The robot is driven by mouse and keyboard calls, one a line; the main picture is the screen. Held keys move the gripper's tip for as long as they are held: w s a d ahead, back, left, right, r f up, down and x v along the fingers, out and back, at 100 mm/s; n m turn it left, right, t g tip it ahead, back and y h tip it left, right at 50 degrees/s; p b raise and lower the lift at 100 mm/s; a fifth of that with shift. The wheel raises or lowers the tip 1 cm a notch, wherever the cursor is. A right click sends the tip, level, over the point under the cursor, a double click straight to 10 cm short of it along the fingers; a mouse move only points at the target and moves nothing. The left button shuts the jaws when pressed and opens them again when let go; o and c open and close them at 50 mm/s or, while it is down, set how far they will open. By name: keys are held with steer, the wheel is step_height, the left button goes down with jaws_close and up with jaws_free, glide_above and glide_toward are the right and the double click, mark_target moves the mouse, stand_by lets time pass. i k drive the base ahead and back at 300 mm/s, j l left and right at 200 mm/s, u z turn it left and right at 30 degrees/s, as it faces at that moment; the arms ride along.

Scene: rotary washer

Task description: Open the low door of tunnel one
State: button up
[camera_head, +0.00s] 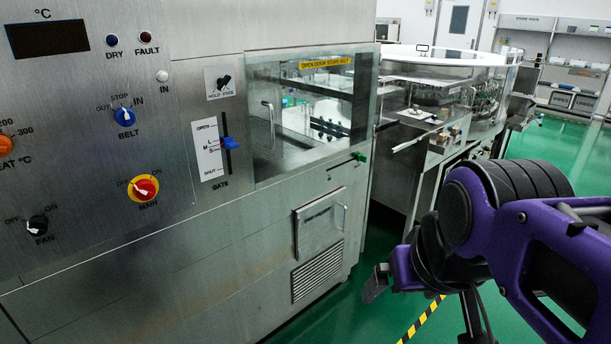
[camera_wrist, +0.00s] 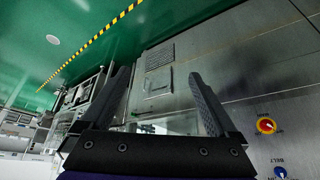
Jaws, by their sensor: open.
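The low door (camera_head: 318,224) is a small square steel panel on the lower front of the machine, above a slotted vent. It looks closed, with a handle (camera_head: 345,217) at its right edge. In the wrist view the low door (camera_wrist: 157,82) appears upside down between my fingers, some way beyond them. My gripper (camera_head: 376,283) is to the right of the door and lower in the head view, apart from it, partly hidden by my arm. In the wrist view my gripper (camera_wrist: 158,74) has its two dark fingers spread wide with nothing between them.
A vent (camera_head: 317,272) is below the door. A glass window (camera_head: 305,115) and a green knob (camera_head: 358,157) are above it. A control panel (camera_head: 85,140) is at left. A round washer table (camera_head: 445,90) stands behind. Green floor (camera_head: 335,318) in front is clear, with a striped line (camera_head: 420,320).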

mark_target(318, 223)
steer(key=i+l, duration=0.1)
steer(key=i, duration=0.3)
steer(key=i+l, duration=0.15)
steer(key=i, duration=0.3)
steer(key=i+l, duration=0.1)
steer(key=i, duration=0.3)
steer(key=u, duration=0.05)
